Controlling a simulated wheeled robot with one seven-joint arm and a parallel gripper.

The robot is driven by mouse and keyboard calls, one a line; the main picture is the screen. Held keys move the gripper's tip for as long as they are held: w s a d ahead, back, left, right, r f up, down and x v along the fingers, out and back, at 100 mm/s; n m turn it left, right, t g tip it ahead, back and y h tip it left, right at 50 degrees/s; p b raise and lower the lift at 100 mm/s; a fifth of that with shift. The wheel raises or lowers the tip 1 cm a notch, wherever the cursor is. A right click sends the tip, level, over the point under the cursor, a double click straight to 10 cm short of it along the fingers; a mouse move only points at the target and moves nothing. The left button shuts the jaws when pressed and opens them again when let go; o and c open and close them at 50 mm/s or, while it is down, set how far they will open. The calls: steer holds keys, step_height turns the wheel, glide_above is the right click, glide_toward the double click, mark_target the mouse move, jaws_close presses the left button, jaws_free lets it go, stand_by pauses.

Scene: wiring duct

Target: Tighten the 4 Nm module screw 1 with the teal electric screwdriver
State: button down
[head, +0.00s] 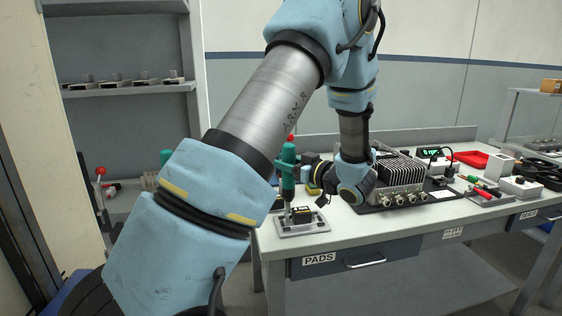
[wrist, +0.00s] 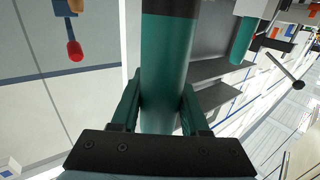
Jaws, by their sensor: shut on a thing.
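The teal electric screwdriver (head: 288,178) stands upright near the left end of the bench in the head view. My gripper (head: 286,163) is shut around its body from the right. In the wrist view the teal and black screwdriver body (wrist: 165,65) runs between the two fingers of my gripper (wrist: 160,105). The screwdriver's lower end is over a small black module (head: 303,214) on a light grey fixture plate (head: 305,228). Its tip is at the module's left side. I cannot tell whether it touches a screw, and no screw can be made out.
A finned metal unit (head: 400,172) with round connectors stands right of my wrist on a dark mat. A red tray (head: 471,158), small white boxes and hand tools lie farther right. Another teal handle (head: 166,157) shows behind my arm at left. The bench front below is clear.

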steer(key=shift+f+b, duration=0.45)
steer(key=shift+f, duration=0.2)
stand_by(0.4)
